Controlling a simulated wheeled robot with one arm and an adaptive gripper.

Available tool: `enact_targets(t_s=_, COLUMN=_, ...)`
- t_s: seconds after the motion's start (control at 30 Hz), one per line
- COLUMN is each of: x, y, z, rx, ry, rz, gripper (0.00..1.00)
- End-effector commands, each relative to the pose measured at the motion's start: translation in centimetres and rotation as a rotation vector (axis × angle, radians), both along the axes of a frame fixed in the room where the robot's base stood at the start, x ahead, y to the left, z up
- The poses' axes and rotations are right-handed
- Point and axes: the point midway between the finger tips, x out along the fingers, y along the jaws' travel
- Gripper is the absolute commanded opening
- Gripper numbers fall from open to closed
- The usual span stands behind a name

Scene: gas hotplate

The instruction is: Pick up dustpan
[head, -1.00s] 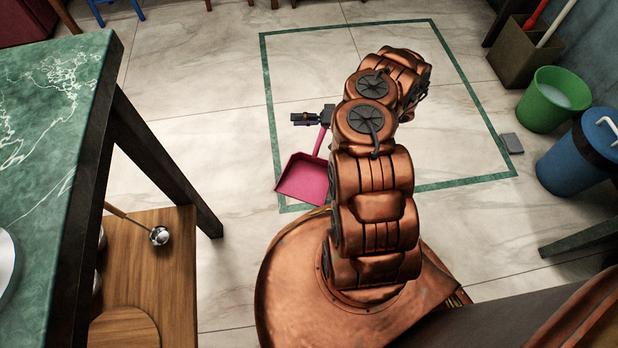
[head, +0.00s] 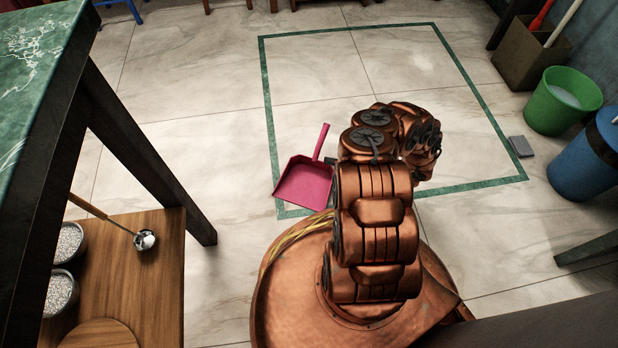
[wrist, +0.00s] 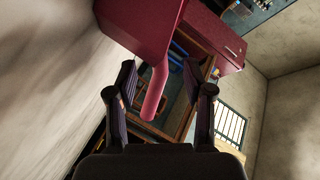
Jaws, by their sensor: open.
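The pink dustpan (head: 303,184) lies on the pale tiled floor, on the left side of the green outlined square, just left of my arm. Its handle (head: 321,143) points away, up and slightly right. In the wrist view the dustpan (wrist: 140,25) fills the upper middle, and its handle reaches down between the two dark fingers. My gripper (wrist: 158,82) is open, with one finger on each side of the handle and visible gaps between. In the head view my arm hides most of the gripper beside the pan.
A green bucket (head: 562,101), a blue bin (head: 583,160) and a brown box (head: 529,55) stand at the right. A green-topped table (head: 40,60) and a wooden shelf (head: 160,275) are at the left. The floor left of the dustpan is clear.

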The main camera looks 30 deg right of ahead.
Motion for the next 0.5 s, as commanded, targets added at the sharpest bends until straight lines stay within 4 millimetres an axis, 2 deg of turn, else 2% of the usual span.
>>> enact_targets(t_s=0.17, x=0.9, y=0.5, z=-0.4, rx=0.000, ry=0.000, rz=0.000, gripper=0.52)
enact_targets(t_s=0.5, x=4.0, y=2.7, z=-1.2, rx=0.000, ry=0.000, rz=0.001, gripper=0.52)
